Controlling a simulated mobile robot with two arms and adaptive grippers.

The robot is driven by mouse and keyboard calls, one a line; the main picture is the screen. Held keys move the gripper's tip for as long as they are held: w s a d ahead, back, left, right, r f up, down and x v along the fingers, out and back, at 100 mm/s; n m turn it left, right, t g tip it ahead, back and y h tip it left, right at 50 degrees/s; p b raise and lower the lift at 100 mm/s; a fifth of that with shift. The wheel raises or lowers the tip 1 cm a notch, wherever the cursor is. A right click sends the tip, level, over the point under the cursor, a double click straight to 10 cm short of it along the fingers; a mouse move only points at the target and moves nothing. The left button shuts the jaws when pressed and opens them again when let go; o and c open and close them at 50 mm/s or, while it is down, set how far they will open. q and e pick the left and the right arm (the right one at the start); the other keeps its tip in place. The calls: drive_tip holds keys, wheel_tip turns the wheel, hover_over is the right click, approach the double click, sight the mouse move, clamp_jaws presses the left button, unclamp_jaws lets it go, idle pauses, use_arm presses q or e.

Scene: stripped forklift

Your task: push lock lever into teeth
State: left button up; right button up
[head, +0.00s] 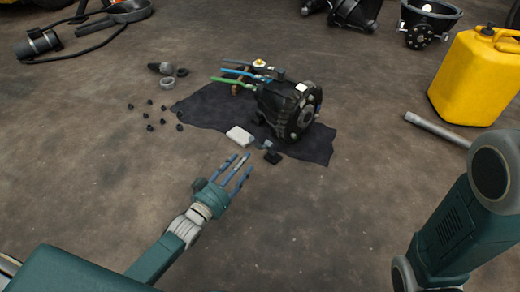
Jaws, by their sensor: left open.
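A black ribbed housing (292,108) with a round flange stands on a dark cloth (205,110) on the floor. Green (232,81) and blue (245,72) rod-like parts stick out from its left side. I cannot tell which part is the lock lever, and no teeth can be made out at this size. My left gripper (240,165) is open, with its blue-grey fingers pointing up the picture toward the cloth's near edge. It seems empty and apart from the housing. My right arm (460,225) shows at the right, but its gripper is out of view.
A pale block (240,135) and a small black piece (272,157) lie between my left gripper and the housing. Several small dark parts (150,118) lie scattered left of the cloth. A grey pipe (437,129) and a yellow canister (475,78) are at the right.

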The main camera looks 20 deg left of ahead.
sight(256, 146)
use_arm(q)
drive_tip(key=b+x, duration=0.5)
drive_tip(key=x, duration=0.3)
drive_tip(key=shift+w+d+f+b, duration=0.1)
drive_tip(key=shift+w+f+b, duration=0.05)
drive_tip(key=shift+w+b, duration=0.25)
drive_tip(key=shift+w+d+b, duration=0.2)
drive_tip(key=shift+w+b, duration=0.1)
drive_tip(key=shift+w, duration=0.35)
drive_tip(key=shift+r, duration=0.2)
clamp_jaws()
